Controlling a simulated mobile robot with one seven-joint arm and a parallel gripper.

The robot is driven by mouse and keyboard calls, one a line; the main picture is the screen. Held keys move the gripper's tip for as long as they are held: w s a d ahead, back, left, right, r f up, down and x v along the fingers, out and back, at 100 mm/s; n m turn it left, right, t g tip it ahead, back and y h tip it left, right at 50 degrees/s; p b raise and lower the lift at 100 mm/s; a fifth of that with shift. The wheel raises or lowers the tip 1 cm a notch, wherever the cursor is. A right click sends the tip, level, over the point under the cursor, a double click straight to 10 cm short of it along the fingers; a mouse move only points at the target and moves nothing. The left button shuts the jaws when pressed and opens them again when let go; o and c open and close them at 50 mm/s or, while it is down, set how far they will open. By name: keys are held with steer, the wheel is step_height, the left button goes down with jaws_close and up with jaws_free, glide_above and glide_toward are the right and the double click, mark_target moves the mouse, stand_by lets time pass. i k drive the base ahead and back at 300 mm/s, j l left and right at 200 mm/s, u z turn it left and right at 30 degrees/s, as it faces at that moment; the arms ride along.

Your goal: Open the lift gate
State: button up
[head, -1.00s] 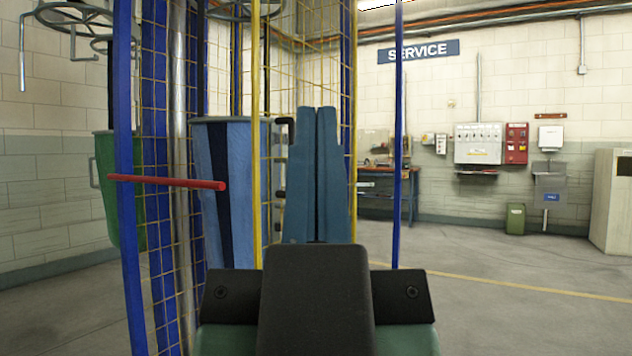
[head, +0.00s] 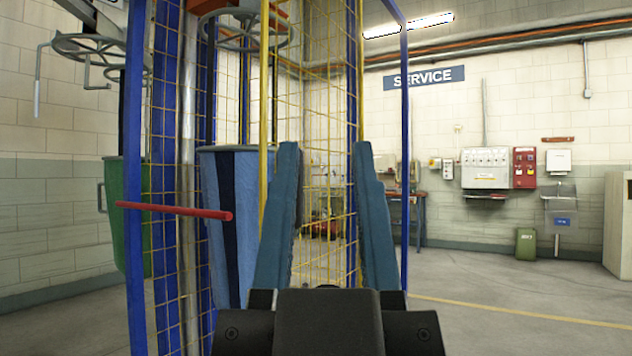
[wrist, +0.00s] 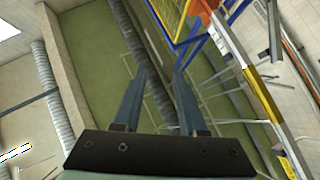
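The lift shows as a cage of blue posts and yellow wire mesh. A mesh panel (head: 322,100) stands behind my gripper in the head view; I cannot tell for certain which part is the gate. A yellow upright (head: 264,100) borders this panel on its left. A red bar (head: 175,210) sticks out from the blue left post (head: 136,120). My gripper (head: 326,146) is open and empty, its two blue fingers pointing up in front of the mesh. Its left finger hides part of the yellow upright. In the wrist view, my gripper (wrist: 157,75) has clear space between its fingers.
A workbench (head: 408,196) stands behind. The floor (head: 500,275) at right is clear.

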mark_target(263, 21)
steer(key=i+l+u, duration=0.1)
steer(key=i+l, duration=0.25)
steer(key=i, duration=0.25)
steer(key=i+l+u, duration=0.1)
steer(key=i+l, duration=0.25)
steer(key=i, duration=0.25)
steer(key=i+l, duration=0.45)
steer(key=i, duration=0.15)
steer(key=j+u, duration=0.05)
